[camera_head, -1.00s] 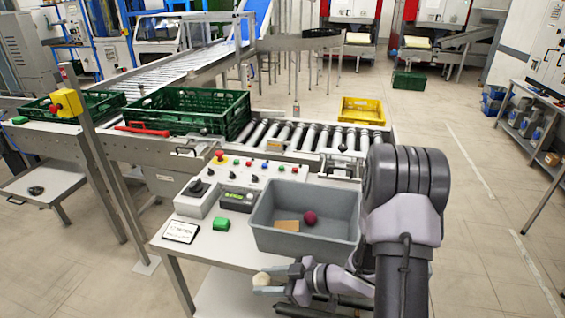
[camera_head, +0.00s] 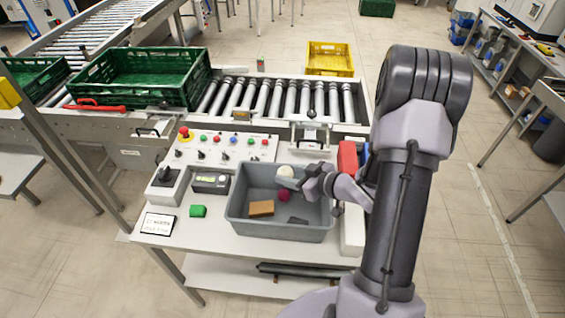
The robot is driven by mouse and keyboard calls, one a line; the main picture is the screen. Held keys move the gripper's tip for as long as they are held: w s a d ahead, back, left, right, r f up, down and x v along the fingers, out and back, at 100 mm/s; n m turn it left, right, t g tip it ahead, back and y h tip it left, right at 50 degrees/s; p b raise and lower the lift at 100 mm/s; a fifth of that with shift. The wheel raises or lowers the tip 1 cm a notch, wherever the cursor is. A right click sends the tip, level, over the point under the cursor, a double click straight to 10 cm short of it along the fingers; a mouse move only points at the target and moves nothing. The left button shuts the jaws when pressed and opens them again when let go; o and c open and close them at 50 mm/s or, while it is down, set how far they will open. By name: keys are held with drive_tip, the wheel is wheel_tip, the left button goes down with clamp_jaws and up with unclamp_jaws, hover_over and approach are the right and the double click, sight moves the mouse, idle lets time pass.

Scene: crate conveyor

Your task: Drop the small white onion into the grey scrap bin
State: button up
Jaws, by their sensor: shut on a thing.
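The small white onion (camera_head: 287,172) is held in my gripper (camera_head: 298,178), which is shut on it. Both are over the back part of the grey scrap bin (camera_head: 262,229), which stands on the table. From this view I cannot tell how high the onion is above the bin floor. In the bin lie a tan block (camera_head: 261,208), a dark red ball (camera_head: 284,196) and a dark flat piece (camera_head: 297,221). My gripper and forearm cover part of the bin's right side.
A control panel (camera_head: 221,150) with buttons stands behind the bin. Behind are the roller conveyor (camera_head: 270,98), a green crate (camera_head: 150,88) and a yellow crate (camera_head: 330,62). A red object (camera_head: 347,160) stands right of the bin.

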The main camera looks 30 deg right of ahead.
drive_tip(key=f+b, duration=0.1)
drive_tip(key=f, duration=0.1)
drive_tip(key=f+b, duration=0.1)
drive_tip(key=b, duration=0.1)
drive_tip(key=s+f+b, duration=0.1)
drive_tip(key=f, duration=0.1)
drive_tip(key=shift+f+b, duration=0.3)
drive_tip(key=shift+f, duration=0.05)
drive_tip(key=o, duration=1.5)
drive_tip(key=shift+c, duration=0.2)
drive_tip(key=p+v, duration=0.3)
drive_tip(key=v, duration=1.4)
drive_tip(key=shift+s+p, duration=0.2)
drive_tip(key=shift+p, duration=0.15)
drive_tip(key=shift+d, duration=0.1)
